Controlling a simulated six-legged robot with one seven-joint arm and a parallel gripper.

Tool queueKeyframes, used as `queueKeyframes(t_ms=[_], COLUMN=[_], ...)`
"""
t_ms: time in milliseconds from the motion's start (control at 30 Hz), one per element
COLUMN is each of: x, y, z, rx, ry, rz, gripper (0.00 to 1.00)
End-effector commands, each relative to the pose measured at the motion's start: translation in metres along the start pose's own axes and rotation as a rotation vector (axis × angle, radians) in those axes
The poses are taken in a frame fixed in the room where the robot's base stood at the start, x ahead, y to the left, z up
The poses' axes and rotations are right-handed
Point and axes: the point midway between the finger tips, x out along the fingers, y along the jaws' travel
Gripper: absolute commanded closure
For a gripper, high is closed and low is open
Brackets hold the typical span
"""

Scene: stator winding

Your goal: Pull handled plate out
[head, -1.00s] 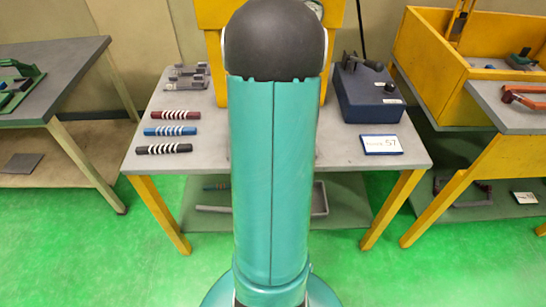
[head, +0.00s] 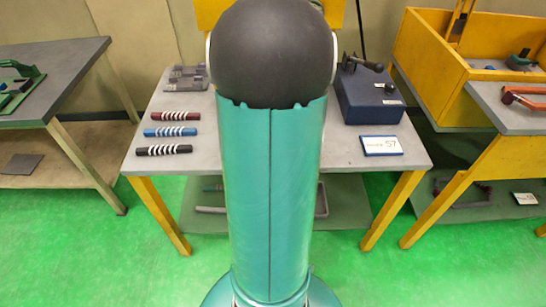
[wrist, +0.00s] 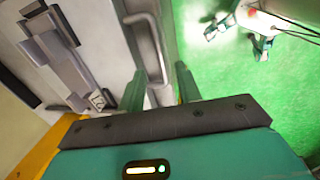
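A grey bar handle (wrist: 146,47) shows in the wrist view, along the edge of a pale surface beside the green floor. I cannot tell where a plate under it begins or ends. My gripper (wrist: 160,88) is open, with its two teal fingers apart. The near end of the handle appears close to the left finger; I see no clear grip on it, and the depth between them is unclear. In the head view my arm covers the middle of the table, and my gripper is hidden.
A dark grey fixture (wrist: 62,52) lies left of the handle. The table (head: 345,155) carries striped rods (head: 171,131) at the left, a blue box (head: 368,95) and a sign card (head: 381,145) at the right. A yellow bin (head: 425,60) stands further right.

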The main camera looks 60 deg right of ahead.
Motion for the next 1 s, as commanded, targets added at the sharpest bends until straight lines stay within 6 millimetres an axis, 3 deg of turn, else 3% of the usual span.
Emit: queueKeyframes(t_ms=[200, 400, 1000], x=[-0.049, -0.077, -0.083], y=[0.002, 0.001, 0.000], z=[0.000, 0.000, 0.000], rx=[-0.001, -0.001, -0.001], ry=[0.000, 0.000, 0.000], rz=[0.006, 0.003, 0.000], gripper=[0.66, 0.66, 0.66])
